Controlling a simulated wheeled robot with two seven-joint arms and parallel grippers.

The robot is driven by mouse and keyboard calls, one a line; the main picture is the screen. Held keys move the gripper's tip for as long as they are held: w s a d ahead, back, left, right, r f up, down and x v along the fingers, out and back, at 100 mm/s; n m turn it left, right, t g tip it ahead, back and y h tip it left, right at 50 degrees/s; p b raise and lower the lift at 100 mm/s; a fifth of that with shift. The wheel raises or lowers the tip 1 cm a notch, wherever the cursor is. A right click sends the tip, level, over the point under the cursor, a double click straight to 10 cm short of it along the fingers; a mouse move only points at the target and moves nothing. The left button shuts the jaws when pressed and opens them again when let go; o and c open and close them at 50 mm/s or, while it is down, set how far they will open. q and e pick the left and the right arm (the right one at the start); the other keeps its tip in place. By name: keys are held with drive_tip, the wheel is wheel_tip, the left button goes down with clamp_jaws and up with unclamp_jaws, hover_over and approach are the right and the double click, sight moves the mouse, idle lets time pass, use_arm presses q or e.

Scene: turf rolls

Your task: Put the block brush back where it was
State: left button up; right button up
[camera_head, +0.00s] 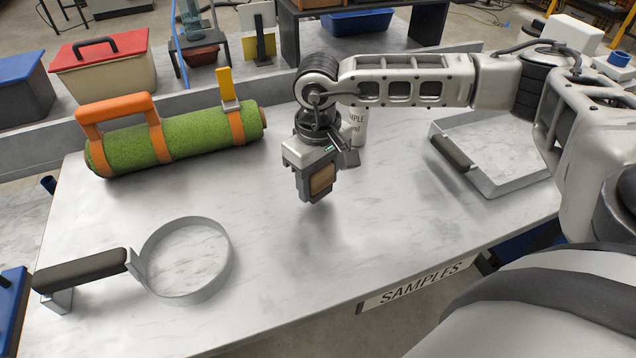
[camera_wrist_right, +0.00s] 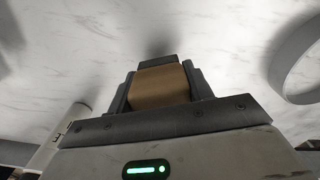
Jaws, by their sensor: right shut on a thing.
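My right gripper (camera_head: 318,190) is shut on the block brush (camera_head: 322,179), a small brown wooden block. It holds the brush above the marble-look table (camera_head: 290,270), near the middle; a soft shadow lies below. In the right wrist view the brown face of the brush (camera_wrist_right: 160,86) shows between the fingers of my right gripper (camera_wrist_right: 160,90), with a dark strip at its far end. The bristles cannot be made out clearly. My left gripper is not in view.
A ring with a dark handle (camera_head: 185,260) lies front left. A strapped green turf roll (camera_head: 190,137) with an orange handle lies back left. A white sample container (camera_head: 357,128) stands behind my gripper. A square metal frame (camera_head: 492,188) lies right. The table's centre front is clear.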

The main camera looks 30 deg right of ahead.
drive_tip(key=shift+f, duration=1.2)
drive_tip(key=o, duration=0.9)
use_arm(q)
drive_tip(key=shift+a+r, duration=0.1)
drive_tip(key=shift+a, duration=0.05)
use_arm(e)
drive_tip(key=shift+o, duration=0.2)
drive_tip(key=shift+r, duration=0.55)
wheel_tip(320, 180, up, 11)
drive_tip(key=shift+f+b, duration=0.2)
drive_tip(key=shift+b, duration=0.6)
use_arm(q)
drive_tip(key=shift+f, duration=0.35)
use_arm(e)
drive_tip(key=shift+r, duration=0.35)
